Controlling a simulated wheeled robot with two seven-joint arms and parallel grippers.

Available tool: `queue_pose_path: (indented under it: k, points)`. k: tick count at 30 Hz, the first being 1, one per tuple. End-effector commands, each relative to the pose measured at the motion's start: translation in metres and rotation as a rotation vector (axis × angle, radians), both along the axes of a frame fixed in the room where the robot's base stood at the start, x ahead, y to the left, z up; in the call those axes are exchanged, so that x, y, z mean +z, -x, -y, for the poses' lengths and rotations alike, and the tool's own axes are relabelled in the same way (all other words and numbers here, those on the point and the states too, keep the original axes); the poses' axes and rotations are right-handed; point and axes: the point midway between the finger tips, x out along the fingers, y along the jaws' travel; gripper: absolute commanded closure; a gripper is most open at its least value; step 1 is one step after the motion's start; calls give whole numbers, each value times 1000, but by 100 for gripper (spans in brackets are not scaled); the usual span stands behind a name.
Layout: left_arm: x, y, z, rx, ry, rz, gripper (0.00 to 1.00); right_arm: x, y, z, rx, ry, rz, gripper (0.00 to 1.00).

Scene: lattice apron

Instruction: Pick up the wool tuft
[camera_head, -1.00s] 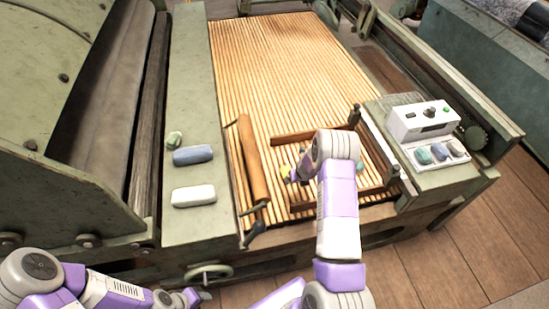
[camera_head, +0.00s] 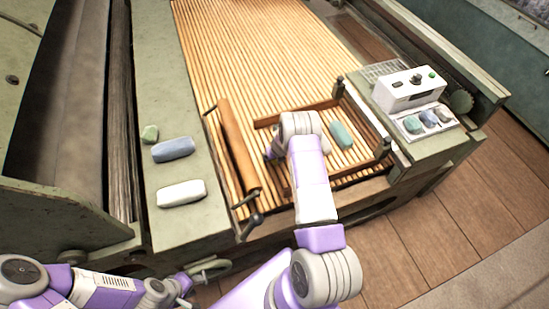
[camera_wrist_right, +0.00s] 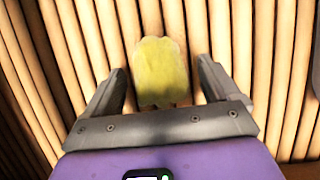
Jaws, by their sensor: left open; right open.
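A yellow-green wool tuft (camera_wrist_right: 162,70) lies on the wooden slats in the right wrist view. My right gripper (camera_wrist_right: 160,88) is open, with one finger on each side of the tuft's near part and visible gaps between. In the head view my right arm hides this tuft, and the right gripper (camera_head: 273,152) shows only in part over the slatted lattice (camera_head: 255,50). My left gripper (camera_head: 184,288) is open and low in front of the machine, near the handwheel, apart from any tuft.
A teal roll (camera_head: 341,135) lies on the lattice inside a wooden frame (camera_head: 345,109). A wooden roller (camera_head: 238,145) borders it. Blue (camera_head: 173,149), white (camera_head: 181,194) and small green (camera_head: 150,133) pieces lie on the left ledge. A control box (camera_head: 410,91) stands right.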

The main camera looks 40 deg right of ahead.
Motion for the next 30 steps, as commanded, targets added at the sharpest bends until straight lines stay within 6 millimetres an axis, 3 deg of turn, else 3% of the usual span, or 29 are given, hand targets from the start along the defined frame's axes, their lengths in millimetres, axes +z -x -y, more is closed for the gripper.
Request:
queue_pose_path:
  k: [5, 16, 25, 30]
  points:
    - [1, 0, 0, 0, 0, 0, 57, 1, 0, 0, 0, 0, 0, 12]
    - [1, 0, 0, 0, 0, 0, 57, 1, 0, 0, 0, 0, 0, 69]
    - [1, 0, 0, 0, 0, 0, 57, 2, 0, 0, 0, 0, 0, 70]
    - [5, 0, 0, 0, 0, 0, 57, 12, 0, 0, 1, 2, 1, 70]
